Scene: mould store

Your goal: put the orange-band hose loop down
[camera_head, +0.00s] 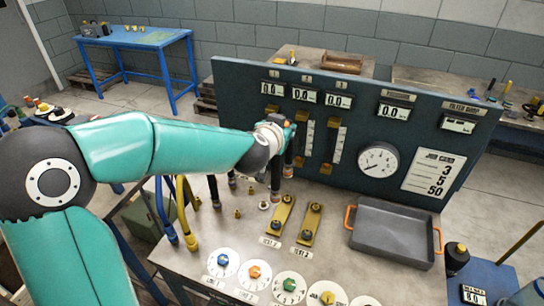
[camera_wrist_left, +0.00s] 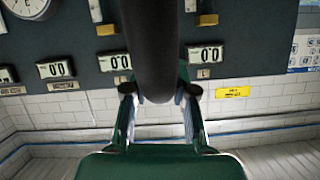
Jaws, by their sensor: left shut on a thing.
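My left gripper (camera_head: 283,136) is at the end of the teal arm, above the bench in front of the panel. In the left wrist view its two fingers (camera_wrist_left: 158,94) are closed on either side of a thick black hose (camera_wrist_left: 154,45), which runs up out of the frame. In the head view the orange-band hose loop (camera_head: 276,176) hangs below the gripper as dark lengths with an orange patch near the lower end. The gripper hides its upper part. I cannot tell whether its lower end touches the bench. My right gripper is not in view.
The bench (camera_head: 225,222) carries two yellow test plates (camera_head: 278,216), a row of dials (camera_head: 290,287) and a grey tray (camera_head: 392,232). Blue (camera_head: 166,222) and yellow (camera_head: 186,220) hoses hang at its left edge. The upright panel (camera_head: 235,90) stands close behind the gripper.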

